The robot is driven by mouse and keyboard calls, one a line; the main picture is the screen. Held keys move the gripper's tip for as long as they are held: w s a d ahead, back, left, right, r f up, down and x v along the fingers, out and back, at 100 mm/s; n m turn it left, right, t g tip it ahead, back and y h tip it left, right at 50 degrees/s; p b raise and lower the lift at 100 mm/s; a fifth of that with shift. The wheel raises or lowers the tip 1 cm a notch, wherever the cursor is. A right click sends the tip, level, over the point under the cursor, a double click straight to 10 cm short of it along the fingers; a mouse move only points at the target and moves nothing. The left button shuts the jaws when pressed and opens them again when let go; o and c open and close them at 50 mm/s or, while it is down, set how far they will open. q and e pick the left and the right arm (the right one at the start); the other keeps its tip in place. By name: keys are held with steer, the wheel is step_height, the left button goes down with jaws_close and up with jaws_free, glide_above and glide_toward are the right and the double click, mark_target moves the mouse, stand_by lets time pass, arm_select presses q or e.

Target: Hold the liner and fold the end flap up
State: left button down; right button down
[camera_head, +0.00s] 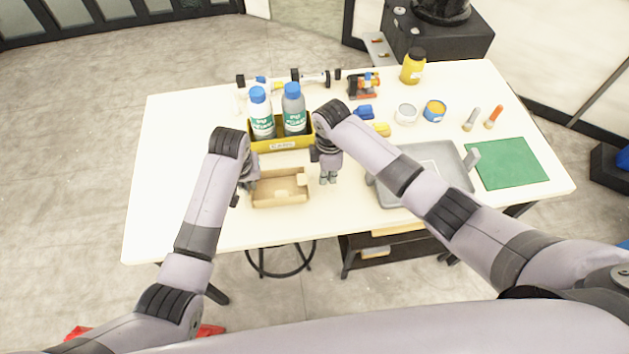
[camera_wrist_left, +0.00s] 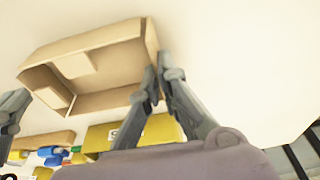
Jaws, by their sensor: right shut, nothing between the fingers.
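The liner (camera_head: 280,203) is a shallow open tan cardboard tray at the front middle of the table; it also shows in the left wrist view (camera_wrist_left: 95,42). My left gripper (camera_head: 243,194) is at its left end. In the left wrist view the left fingers (camera_wrist_left: 160,76) are close together with the liner's end wall between them. At the opposite end a cardboard flap (camera_wrist_left: 48,92) shows. My right gripper (camera_head: 328,180) is shut and empty just right of the liner, apart from it. Its fingers also show at the left edge of the left wrist view (camera_wrist_left: 10,112).
A yellow bin (camera_head: 284,145) with two blue-capped bottles (camera_head: 261,118) stands just behind the liner. A grey tray (camera_head: 425,158) and green mat (camera_head: 507,163) lie to the right. Jars and tools are at the back. The table's left side is clear.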

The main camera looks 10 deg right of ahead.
step_height(320, 180, up, 8)
stand_by(0.9)
stand_by(0.7)
arm_select(q)
steer(key=c, duration=1.7)
jaws_free()
steer(key=r, duration=0.4)
steer(key=s+r, duration=0.1)
steer(key=r, duration=0.3)
steer(key=s+r, duration=0.1)
steer(key=r, duration=0.2)
steer(key=shift+s+r, duration=0.15)
steer(key=shift+r, duration=0.25)
